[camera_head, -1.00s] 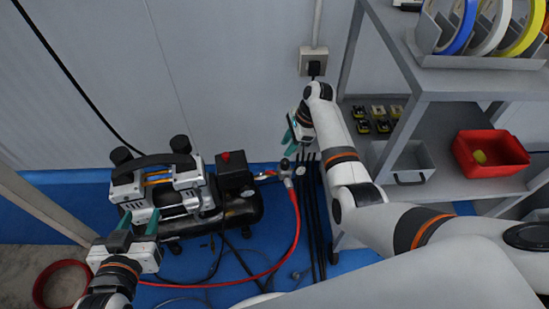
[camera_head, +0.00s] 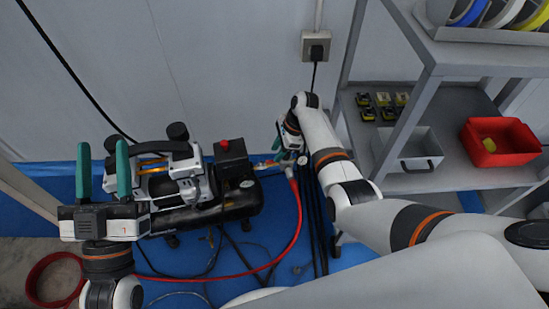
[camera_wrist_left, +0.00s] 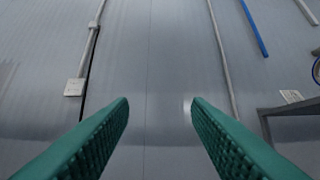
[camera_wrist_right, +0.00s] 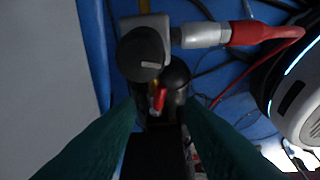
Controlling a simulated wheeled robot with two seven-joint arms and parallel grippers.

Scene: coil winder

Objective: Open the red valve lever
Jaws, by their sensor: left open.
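The compressor (camera_head: 235,205) stands on the blue floor by the wall, with a small red part (camera_head: 262,166) at its outlet fitting. In the right wrist view a small red lever-like part (camera_wrist_right: 159,98) with a yellowish piece shows just below a round black knob (camera_wrist_right: 142,55). My right gripper (camera_head: 283,151) points down at the outlet fitting; its green fingers (camera_wrist_right: 158,112) are apart on either side of the red part, and I cannot tell whether they touch it. My left gripper (camera_head: 102,172) is open and empty, fingers upward, at the compressor's left; its wrist view shows only wall between the fingers (camera_wrist_left: 160,105).
A red hose (camera_head: 298,220) runs from the fitting across the floor, beside black cables (camera_head: 318,225). A grey shelf (camera_head: 450,178) with a red bin (camera_head: 500,142) and a grey bin (camera_head: 418,150) stands at the right. A wall socket (camera_head: 316,46) is above my right arm.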

